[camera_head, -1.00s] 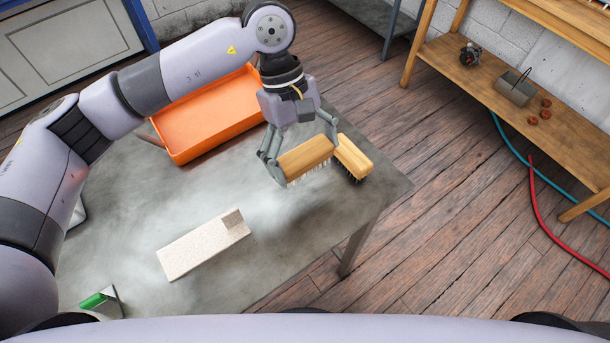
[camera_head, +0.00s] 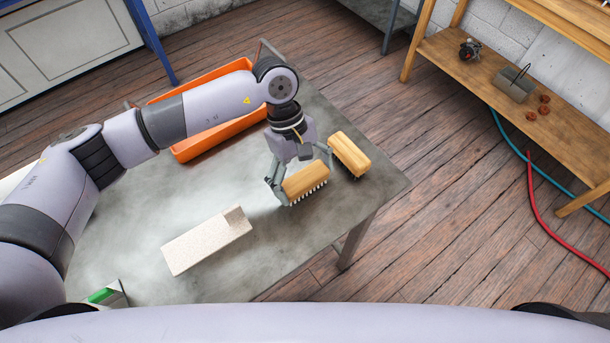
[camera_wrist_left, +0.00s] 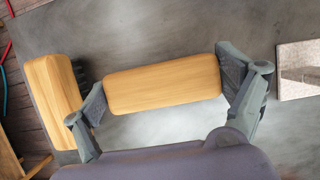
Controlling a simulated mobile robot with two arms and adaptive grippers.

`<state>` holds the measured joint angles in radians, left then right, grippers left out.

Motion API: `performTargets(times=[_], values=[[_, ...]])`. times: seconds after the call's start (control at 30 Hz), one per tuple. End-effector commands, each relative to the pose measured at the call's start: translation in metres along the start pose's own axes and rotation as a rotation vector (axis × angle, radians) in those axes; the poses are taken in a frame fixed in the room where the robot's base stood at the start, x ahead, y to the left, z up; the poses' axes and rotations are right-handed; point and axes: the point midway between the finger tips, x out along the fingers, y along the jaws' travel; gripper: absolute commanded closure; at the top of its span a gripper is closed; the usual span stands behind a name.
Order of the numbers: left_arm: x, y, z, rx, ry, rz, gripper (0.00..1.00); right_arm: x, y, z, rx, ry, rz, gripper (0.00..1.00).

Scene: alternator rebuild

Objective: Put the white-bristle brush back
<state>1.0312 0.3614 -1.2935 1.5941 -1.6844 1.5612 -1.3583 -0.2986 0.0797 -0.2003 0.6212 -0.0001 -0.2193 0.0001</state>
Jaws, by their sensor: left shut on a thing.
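The white-bristle brush (camera_head: 306,181) has a wooden back and pale bristles pointing down. My left gripper (camera_head: 300,183) is shut on it, with one finger at each end of the wooden back. In the left wrist view the brush (camera_wrist_left: 163,84) lies between the fingers of my left gripper (camera_wrist_left: 165,90). I cannot tell whether its bristles touch the table. A second wooden brush with dark bristles (camera_head: 350,153) sits on the grey table to the right of it; it also shows at the left of the wrist view (camera_wrist_left: 52,98). My right gripper is not in view.
A pale speckled L-shaped block (camera_head: 205,243) lies on the grey table (camera_head: 300,245), left of the held brush. An orange tray (camera_head: 215,140) stands behind my left arm. A green-topped object (camera_head: 103,295) is at the near left. A wooden shelf (camera_head: 480,80) stands at the far right.

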Motion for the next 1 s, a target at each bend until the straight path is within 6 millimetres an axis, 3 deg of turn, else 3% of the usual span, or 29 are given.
performTargets(times=[0.07, 0.1, 0.23, 0.7, 1.0], values=[[0.003, 0.0, -0.001, 0.0, 0.0, 0.001, 0.31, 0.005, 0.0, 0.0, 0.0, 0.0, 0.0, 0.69], [0.003, 0.0, -0.001, 0.0, 0.0, 0.0, 0.08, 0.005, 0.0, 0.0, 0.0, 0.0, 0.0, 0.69], [0.002, 0.0, -0.001, -0.001, 0.0, 0.0, 0.0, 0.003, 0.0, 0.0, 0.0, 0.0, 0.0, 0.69], [-0.005, 0.001, -0.001, -0.001, 0.002, 0.002, 0.0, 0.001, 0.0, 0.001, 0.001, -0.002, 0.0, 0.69], [-0.066, 0.001, -0.002, 0.0, 0.004, 0.004, 0.0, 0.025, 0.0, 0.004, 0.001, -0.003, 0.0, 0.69]])
